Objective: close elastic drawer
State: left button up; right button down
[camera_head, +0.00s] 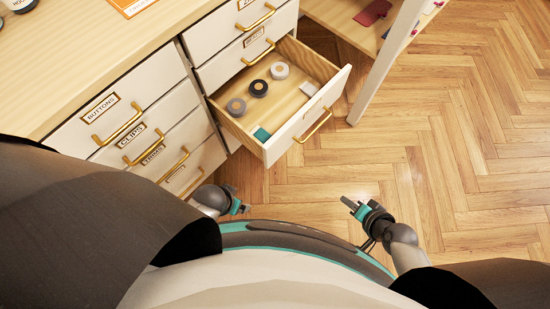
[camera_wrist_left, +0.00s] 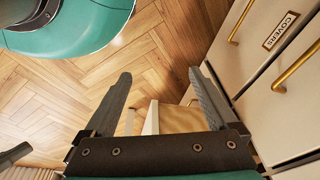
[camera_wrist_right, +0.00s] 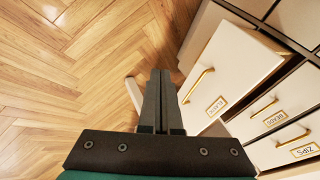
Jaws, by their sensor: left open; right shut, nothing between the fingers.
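The elastic drawer (camera_head: 325,112) is pulled out of the white cabinet, with a brass handle and a label on its front. Its front also shows in the right wrist view (camera_wrist_right: 232,68), to the right of my fingers. Inside lie several round rolls (camera_head: 258,88) and a teal item (camera_head: 262,134). My right gripper (camera_head: 352,204) is shut and empty, in front of the drawer and apart from it. It also shows in the right wrist view (camera_wrist_right: 160,75). My left gripper (camera_head: 238,206) is open and empty, in front of the cabinet; the left wrist view shows its spread fingers (camera_wrist_left: 160,76).
Shut drawers (camera_head: 120,130) with brass handles, labelled buttons and clips among others, are on the left. Shut drawers (camera_head: 245,50) are above the open one. A white upright panel (camera_head: 385,62) stands right of the drawer. The wooden floor (camera_head: 470,150) to the right is clear.

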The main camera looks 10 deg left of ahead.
jog(key=w+a+r+m+y+b, duration=0.1)
jog(key=w+a+r+y+b, duration=0.25)
jog(key=a+b, duration=0.3)
jog(key=y+b, duration=0.2)
jog(key=y, duration=0.1)
send_near(268, 150)
jog(key=shift+m, duration=0.4)
jog(key=b+x, duration=0.4)
jog(key=x, duration=0.1)
jog(key=shift+s+a+f, duration=0.1)
jog(key=shift+a+f, duration=0.05)
jog(key=shift+f, duration=0.15)
pick_arm(q)
jog(key=w+d+r+t, duration=0.1)
jog(key=w+r, duration=0.2)
jog(key=r, duration=0.2)
jog(key=w+d+r+t, duration=0.1)
jog(key=w+r+t, duration=0.1)
jog(key=r, duration=0.4)
jog(key=shift+w+r+t+h, duration=0.15)
jog(key=shift+w+t+h, duration=0.2)
jog(key=shift+w, duration=0.45)
pick_arm(e)
jog(key=shift+w+a, duration=0.25)
jog(key=shift+a, duration=0.2)
